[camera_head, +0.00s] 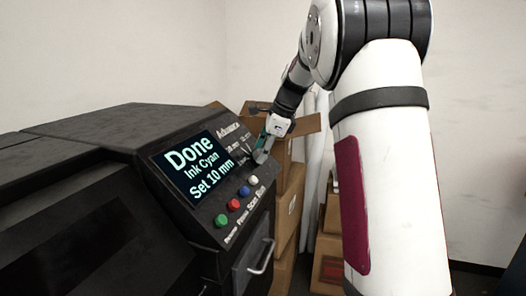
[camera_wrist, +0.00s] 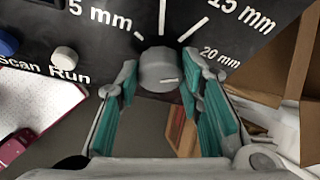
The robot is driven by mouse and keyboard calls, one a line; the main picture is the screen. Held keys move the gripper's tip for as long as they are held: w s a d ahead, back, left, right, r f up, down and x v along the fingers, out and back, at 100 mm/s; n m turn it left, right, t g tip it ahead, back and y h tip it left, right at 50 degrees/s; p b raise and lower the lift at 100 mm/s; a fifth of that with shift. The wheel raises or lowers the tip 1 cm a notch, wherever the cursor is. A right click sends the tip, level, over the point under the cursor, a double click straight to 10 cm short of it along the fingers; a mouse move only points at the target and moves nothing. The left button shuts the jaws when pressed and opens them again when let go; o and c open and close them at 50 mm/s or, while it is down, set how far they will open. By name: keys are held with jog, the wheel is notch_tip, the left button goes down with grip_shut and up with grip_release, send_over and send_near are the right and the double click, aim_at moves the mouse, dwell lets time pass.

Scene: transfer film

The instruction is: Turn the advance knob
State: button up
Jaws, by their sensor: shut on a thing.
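The advance knob (camera_wrist: 158,70) is a grey round knob on the black machine panel. In the wrist view the two teal-padded fingers of my gripper (camera_wrist: 160,80) are on either side of it, shut on it. A pale line on its face points to the right, roughly towards the 20 mm side. The labels 5 mm, 15 mm and 20 mm show around it. In the head view my gripper (camera_head: 265,146) is at the panel under the word Advance, and hides the knob. The screen (camera_head: 193,166) reads Done, Ink Cyan, Set 10 mm.
Below the screen are green (camera_head: 221,221), red (camera_head: 234,205), blue (camera_head: 244,191) and white (camera_head: 253,180) buttons. The white Run button (camera_wrist: 65,58) is left of my fingers in the wrist view. Cardboard boxes (camera_head: 290,190) stand close behind the machine's right side.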

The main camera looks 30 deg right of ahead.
jog(key=n+t, duration=0.1)
jog(key=n, duration=0.2)
jog(key=shift+s+f+h+b, duration=0.1)
jog(key=shift+f+h+b, duration=0.05)
jog(key=shift+h+b, duration=0.2)
jog(key=n+t+b, duration=0.1)
jog(key=n+b, duration=0.1)
jog(key=n, duration=0.1)
jog(key=shift+f+n+t, duration=0.15)
jog(key=shift+n+t, duration=0.15)
jog(key=n+b, duration=0.2)
jog(key=b, duration=0.1)
jog(key=n+t+b, duration=0.1)
jog(key=n+b, duration=0.1)
jog(key=b, duration=0.1)
jog(key=shift+f+t, duration=0.2)
jog(key=shift+t, duration=0.1)
jog(key=n+y+b, duration=0.1)
jog(key=n+b, duration=0.2)
jog(key=b, duration=0.2)
jog(key=shift+s+t, duration=0.2)
jog(key=shift+t, duration=0.2)
jog(key=shift+r+n, duration=0.1)
jog(key=shift+n, duration=0.2)
jog(key=o, duration=1.2)
jog(key=shift+c, duration=0.2)
jog(key=shift+r, duration=0.1)
